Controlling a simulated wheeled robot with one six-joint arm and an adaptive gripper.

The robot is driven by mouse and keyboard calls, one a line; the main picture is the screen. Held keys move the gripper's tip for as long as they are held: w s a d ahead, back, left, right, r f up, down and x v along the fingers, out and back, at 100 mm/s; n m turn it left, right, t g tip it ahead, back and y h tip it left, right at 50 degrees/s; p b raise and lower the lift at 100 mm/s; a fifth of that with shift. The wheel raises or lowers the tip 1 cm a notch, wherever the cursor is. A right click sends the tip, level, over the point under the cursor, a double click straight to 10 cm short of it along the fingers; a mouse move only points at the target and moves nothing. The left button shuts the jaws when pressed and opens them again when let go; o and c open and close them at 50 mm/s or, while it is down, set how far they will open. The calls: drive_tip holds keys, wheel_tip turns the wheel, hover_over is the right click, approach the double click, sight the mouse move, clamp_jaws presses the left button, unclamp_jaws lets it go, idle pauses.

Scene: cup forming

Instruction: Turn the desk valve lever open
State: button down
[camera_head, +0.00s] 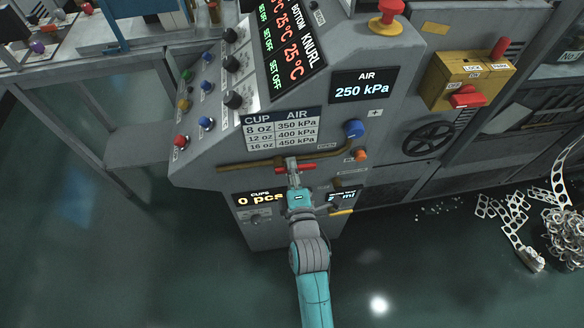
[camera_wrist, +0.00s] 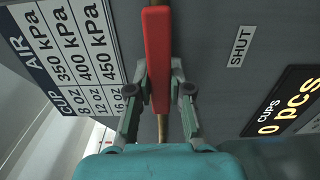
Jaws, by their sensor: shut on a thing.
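The red valve lever (camera_head: 308,168) sits on the front of the grey desk, at a brass pipe (camera_head: 240,167). It lies roughly in line with the pipe. In the wrist view the red lever (camera_wrist: 157,45) runs up the middle of the picture. My gripper (camera_head: 293,166) reaches it from below. In the wrist view my gripper (camera_wrist: 160,88) has one finger on each side of the lever and is shut on it. A SHUT label (camera_wrist: 241,46) is to the right of the lever there. The valve body behind the lever is mostly hidden.
A blue knob (camera_head: 354,129) and an orange knob (camera_head: 361,155) stick out to the right of the lever. The air display (camera_head: 362,88) reads 250 kPa. A pressure chart (camera_head: 282,129) is above the pipe. Metal scrap (camera_head: 565,235) lies on the floor at right.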

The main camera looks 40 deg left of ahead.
drive_tip(key=c, duration=1)
unclamp_jaws()
drive_tip(key=shift+c, duration=0.2)
drive_tip(key=v, duration=1.2)
drive_tip(key=s+d+f+m+t+h, duration=0.25)
drive_tip(key=d+m, duration=0.45)
drive_tip(key=d, duration=0.5)
drive_tip(key=s+d+f+m+t+h, duration=0.15)
drive_tip(key=s+d+m+h, duration=0.35)
drive_tip(key=d, duration=0.7)
drive_tip(key=s+d+r+m+h, duration=0.3)
drive_tip(key=s+d+m, duration=0.3)
drive_tip(key=s+m, duration=0.1)
drive_tip(key=s+d+r+m+h, duration=0.3)
drive_tip(key=s+d+m, duration=0.4)
drive_tip(key=m, duration=0.2)
drive_tip(key=shift+g, duration=0.4)
